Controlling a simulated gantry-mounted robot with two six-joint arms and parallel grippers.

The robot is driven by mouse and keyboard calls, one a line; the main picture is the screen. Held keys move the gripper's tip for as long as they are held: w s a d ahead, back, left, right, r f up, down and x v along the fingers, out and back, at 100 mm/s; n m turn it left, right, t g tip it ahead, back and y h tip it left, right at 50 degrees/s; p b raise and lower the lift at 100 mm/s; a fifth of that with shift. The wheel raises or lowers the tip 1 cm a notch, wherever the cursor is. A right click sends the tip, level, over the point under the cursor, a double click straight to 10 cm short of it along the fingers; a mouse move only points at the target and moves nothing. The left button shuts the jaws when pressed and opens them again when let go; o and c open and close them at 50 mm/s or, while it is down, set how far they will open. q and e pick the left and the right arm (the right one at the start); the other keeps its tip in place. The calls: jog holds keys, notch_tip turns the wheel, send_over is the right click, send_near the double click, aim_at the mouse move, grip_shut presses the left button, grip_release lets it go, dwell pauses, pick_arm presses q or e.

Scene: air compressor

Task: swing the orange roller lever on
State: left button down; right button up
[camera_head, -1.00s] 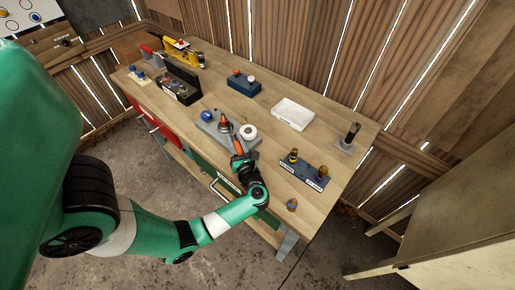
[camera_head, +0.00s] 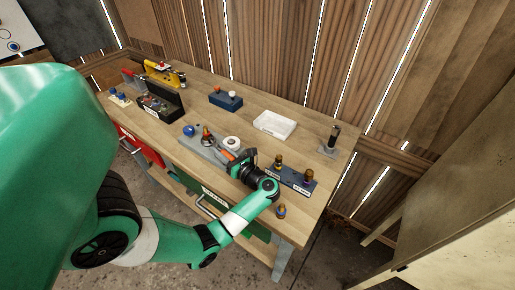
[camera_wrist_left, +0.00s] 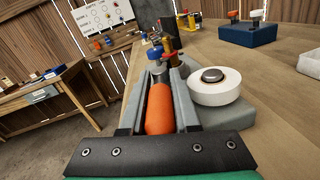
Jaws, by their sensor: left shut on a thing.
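The orange roller lever (camera_wrist_left: 159,108) lies between the two grey fingers of my left gripper (camera_wrist_left: 160,75) in the left wrist view. The gripper is shut on its handle. In the head view a bit of the orange lever (camera_head: 227,154) shows at the tip of my left gripper (camera_head: 234,158), at the right end of a grey base (camera_head: 195,146). A white round roller (camera_head: 231,142) sits beside the lever; the wrist view shows it right of the fingers (camera_wrist_left: 216,88). A blue knob (camera_head: 189,130) and a dark-tipped brass part (camera_head: 207,133) stand on the base. My right gripper is not in view.
A two-knob dark block (camera_head: 292,179) stands right of my gripper, close to it. A brass fitting (camera_head: 281,211) stands near the front edge. A white tray (camera_head: 274,124), blue block (camera_head: 225,100) and black box (camera_head: 160,103) stand farther back. The middle behind the base is clear.

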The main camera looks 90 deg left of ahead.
pick_arm(q)
jog(key=c, duration=0.7)
grip_release()
jog(key=shift+o, duration=0.2)
jog(key=r, duration=0.1)
jog(key=r+p, duration=0.1)
jog(key=r, duration=0.1)
jog(key=r+p, duration=0.1)
jog(key=shift+d+r, duration=0.35)
jog(key=shift+d, duration=0.05)
jog(key=s+d+r+p, duration=0.2)
jog(key=d+r, duration=0.6)
jog(key=d, duration=0.5)
jog(key=shift+s+r+p, duration=0.15)
jog(key=shift+s+p, duration=0.25)
jog(key=shift+p, duration=0.4)
jog(key=shift+w, duration=0.1)
